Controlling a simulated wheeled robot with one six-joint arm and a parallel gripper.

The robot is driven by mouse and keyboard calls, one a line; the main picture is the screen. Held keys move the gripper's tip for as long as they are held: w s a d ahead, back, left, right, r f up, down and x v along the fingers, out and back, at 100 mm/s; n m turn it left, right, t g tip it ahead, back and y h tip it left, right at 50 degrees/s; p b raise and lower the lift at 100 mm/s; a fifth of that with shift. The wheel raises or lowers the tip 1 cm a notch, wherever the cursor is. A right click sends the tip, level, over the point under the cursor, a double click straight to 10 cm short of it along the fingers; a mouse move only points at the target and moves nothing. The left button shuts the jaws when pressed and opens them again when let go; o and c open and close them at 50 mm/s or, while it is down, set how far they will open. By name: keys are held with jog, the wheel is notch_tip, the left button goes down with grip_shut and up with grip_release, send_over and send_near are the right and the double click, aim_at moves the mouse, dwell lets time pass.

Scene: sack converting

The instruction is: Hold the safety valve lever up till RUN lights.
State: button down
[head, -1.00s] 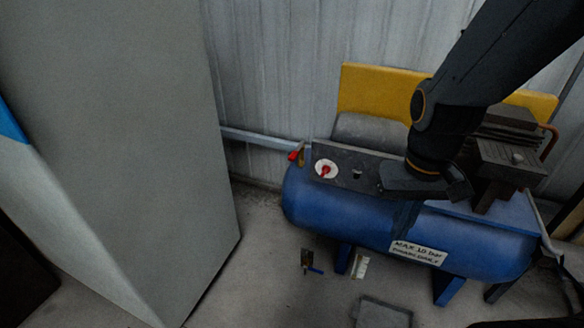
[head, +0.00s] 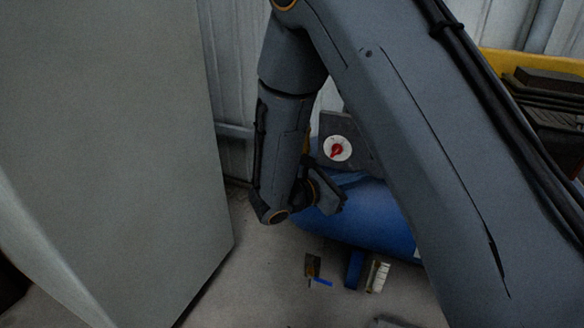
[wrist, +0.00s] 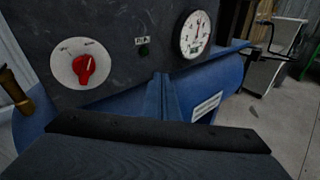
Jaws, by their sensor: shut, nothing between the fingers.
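A brass fitting (wrist: 14,90), which looks like the safety valve, stands at the left edge of the wrist view, left of the panel. Its lever is not clearly seen there. In the head view my arm hides most of that spot. The RUN lamp (wrist: 144,50) is a small dark green dot under its label and looks unlit. My gripper (wrist: 160,135) is shut and empty, a dark bar across the bottom of the wrist view. In the head view my gripper (head: 328,192) is in front of the left end of the blue tank (head: 375,215), apart from the brass fitting.
The panel carries a red rotary switch (wrist: 85,70) on a white disc and a round gauge (wrist: 195,34). A large grey cabinet (head: 110,150) stands close on the left. A drain fitting (head: 313,268) with a blue handle is below the tank. Open floor lies between.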

jog(key=w+a+f+n+t+y+b, duration=0.2)
jog(key=a+n+t, duration=0.1)
jog(key=a, duration=0.4)
jog(key=w+a+f+n+t+y+b, duration=0.1)
jog(key=w+a+f+n+t+y, duration=0.1)
jog(key=a, duration=0.5)
jog(key=w+a+f+n+t+y+b, duration=0.2)
jog(key=a+f+n+t, duration=0.1)
jog(key=a, duration=0.4)
jog(key=shift+w+f+n+t+b, duration=0.2)
jog(key=shift+f+n+t+b, duration=0.25)
jog(key=shift+t, duration=0.75)
jog(key=shift+r, duration=0.1)
jog(key=w+d+r+b, duration=0.2)
jog(key=w+r, duration=0.4)
jog(key=w, duration=0.3)
jog(key=shift+d+r+b, duration=0.2)
jog(key=shift+d+b, duration=0.15)
jog(key=shift+d, duration=0.35)
jog(key=shift+a+r, duration=0.1)
